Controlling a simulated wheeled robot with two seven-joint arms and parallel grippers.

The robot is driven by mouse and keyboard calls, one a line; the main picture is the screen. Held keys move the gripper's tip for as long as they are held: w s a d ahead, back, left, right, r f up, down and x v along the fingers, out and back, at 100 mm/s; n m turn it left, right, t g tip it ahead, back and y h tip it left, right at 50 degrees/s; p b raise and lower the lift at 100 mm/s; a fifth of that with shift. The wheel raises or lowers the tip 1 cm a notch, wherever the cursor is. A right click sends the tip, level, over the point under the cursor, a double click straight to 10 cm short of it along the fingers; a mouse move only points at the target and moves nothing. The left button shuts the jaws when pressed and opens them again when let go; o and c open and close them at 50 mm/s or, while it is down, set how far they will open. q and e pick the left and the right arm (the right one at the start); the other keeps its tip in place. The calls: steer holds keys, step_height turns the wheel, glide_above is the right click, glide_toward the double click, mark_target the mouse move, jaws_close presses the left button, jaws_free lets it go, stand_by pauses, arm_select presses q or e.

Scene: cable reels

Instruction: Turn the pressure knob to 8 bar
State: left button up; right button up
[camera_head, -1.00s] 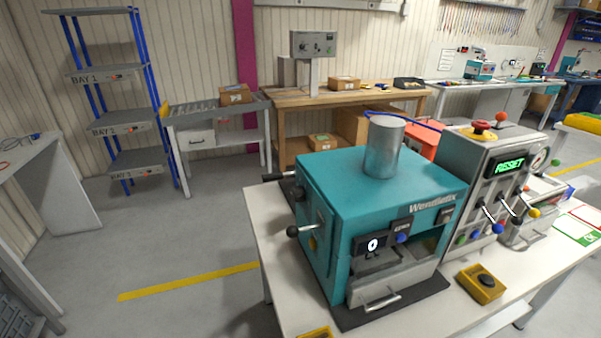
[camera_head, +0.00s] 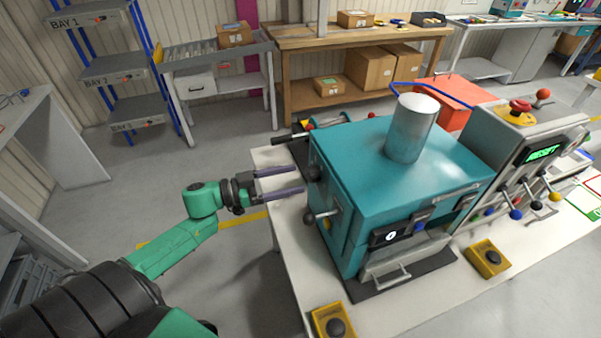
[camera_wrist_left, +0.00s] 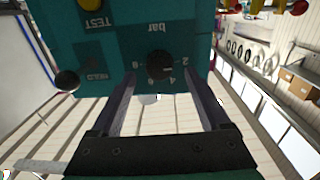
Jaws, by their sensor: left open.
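The pressure knob is black and round and sits on the teal machine's left side panel (camera_wrist_left: 112,55). In the left wrist view the knob (camera_wrist_left: 160,67) appears upside down under the word "bar", with 2, 4, 6 and 8 around it. A pale mark on it seems to point toward the 2, but it is small. My left gripper (camera_head: 301,180) is open, level with that side in the head view, its fingertips pointing at the knob (camera_head: 315,173). In the wrist view the fingers (camera_wrist_left: 161,86) lie either side of the knob, apparently not touching it. My right gripper is out of view.
A yellow button box (camera_head: 334,322) stands at the table's front corner. Open floor lies left of the table.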

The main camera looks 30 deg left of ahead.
mark_target(308, 176)
arm_select(q)
steer(key=x, duration=0.2)
steer(key=shift+w+d+r, duration=0.1)
steer(key=shift+w+d, duration=0.1)
steer(key=shift+w, duration=0.1)
steer(key=shift+d, duration=0.3)
steer(key=shift+a, duration=0.15)
jaws_close()
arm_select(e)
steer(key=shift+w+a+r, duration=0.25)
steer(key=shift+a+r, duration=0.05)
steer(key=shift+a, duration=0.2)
